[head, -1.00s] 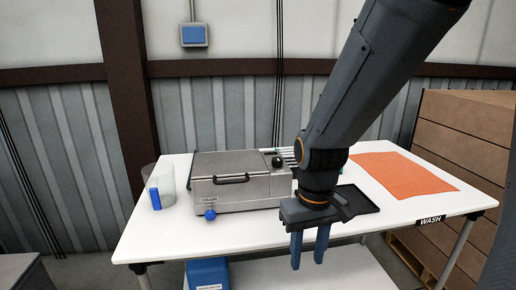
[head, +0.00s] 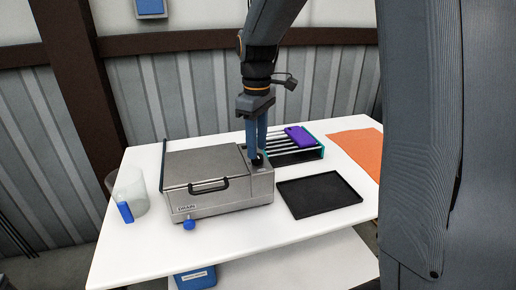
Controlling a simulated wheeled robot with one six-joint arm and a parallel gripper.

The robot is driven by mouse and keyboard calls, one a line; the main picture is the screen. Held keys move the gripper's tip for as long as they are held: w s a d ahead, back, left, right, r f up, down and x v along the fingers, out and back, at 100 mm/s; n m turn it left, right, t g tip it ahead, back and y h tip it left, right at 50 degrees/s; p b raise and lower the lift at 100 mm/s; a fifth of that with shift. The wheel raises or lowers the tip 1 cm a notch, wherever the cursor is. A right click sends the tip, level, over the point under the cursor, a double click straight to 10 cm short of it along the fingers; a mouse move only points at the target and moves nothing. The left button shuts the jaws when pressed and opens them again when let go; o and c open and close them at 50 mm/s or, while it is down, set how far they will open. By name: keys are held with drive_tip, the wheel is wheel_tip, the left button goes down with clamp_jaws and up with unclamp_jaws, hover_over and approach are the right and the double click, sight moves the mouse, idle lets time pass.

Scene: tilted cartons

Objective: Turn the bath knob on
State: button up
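The bath is a grey metal box (head: 205,165) with a closed lid, a black handle and a label reading DRAIN. Its black bath knob (head: 258,161) is on the top at the right end, partly hidden by my fingers. My gripper (head: 257,152) points straight down, with its two blue fingertips at the knob. The fingers look close together. I cannot tell whether they grip the knob or only stand around it. The knob's pointer direction is hidden.
A black tray (head: 318,196) lies right of the bath. Behind it is a rack (head: 282,155) with a purple item (head: 298,136). An orange mat (head: 358,148) is at the right. A clear beaker (head: 131,186) and blue drain knob (head: 189,225) are at the left and front.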

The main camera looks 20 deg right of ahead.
drive_tip(key=shift+f, duration=1.35)
drive_tip(key=c, duration=0.8)
